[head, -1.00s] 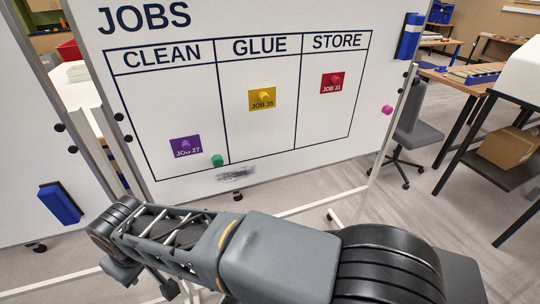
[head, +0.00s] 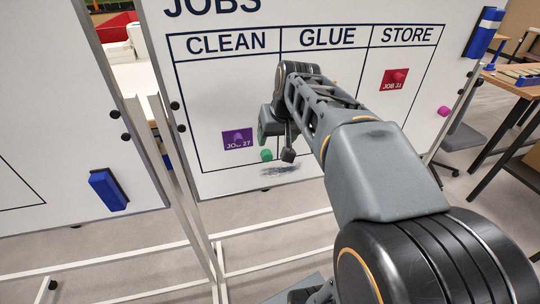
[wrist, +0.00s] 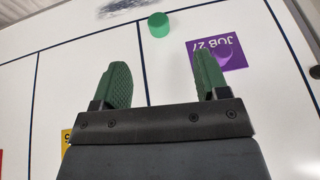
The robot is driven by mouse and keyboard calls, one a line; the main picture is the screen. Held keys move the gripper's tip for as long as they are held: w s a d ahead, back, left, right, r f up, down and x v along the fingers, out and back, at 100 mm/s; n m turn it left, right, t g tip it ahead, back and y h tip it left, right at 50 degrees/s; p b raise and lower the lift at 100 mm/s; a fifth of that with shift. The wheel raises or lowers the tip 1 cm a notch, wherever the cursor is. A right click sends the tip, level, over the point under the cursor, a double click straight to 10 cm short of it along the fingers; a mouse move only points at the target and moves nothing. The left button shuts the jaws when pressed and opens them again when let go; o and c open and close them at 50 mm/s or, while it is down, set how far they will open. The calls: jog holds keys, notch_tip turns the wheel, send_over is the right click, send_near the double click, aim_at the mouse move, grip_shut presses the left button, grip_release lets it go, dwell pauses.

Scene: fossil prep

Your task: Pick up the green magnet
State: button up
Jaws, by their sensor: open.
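The green magnet (head: 266,155) is a small round knob on the whiteboard (head: 215,105), low by the line between the CLEAN and GLUE columns. In the wrist view the green magnet (wrist: 158,25) lies beyond my fingertips, roughly in line with the gap between them. My gripper (wrist: 158,65) is open with green pads and holds nothing. In the head view my gripper (head: 276,143) is in front of the board, right by the magnet; contact is not visible.
A purple JOB 27 card (head: 238,139) with a purple magnet is close left of the green one. A red JOB 31 card (head: 394,80) is under STORE. My arm hides most of the yellow card (wrist: 66,139). A grey smudge (head: 281,171) lies below the magnet.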

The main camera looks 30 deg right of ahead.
send_over(268, 157)
jog(key=s, duration=0.3)
notch_tip(268, 157, down, 6)
jog(key=shift+x, duration=3.1)
jog(key=shift+w, duration=0.2)
jog(key=c, duration=1)
jog(key=shift+r+p, duration=0.15)
jog(key=shift+p, duration=0.15)
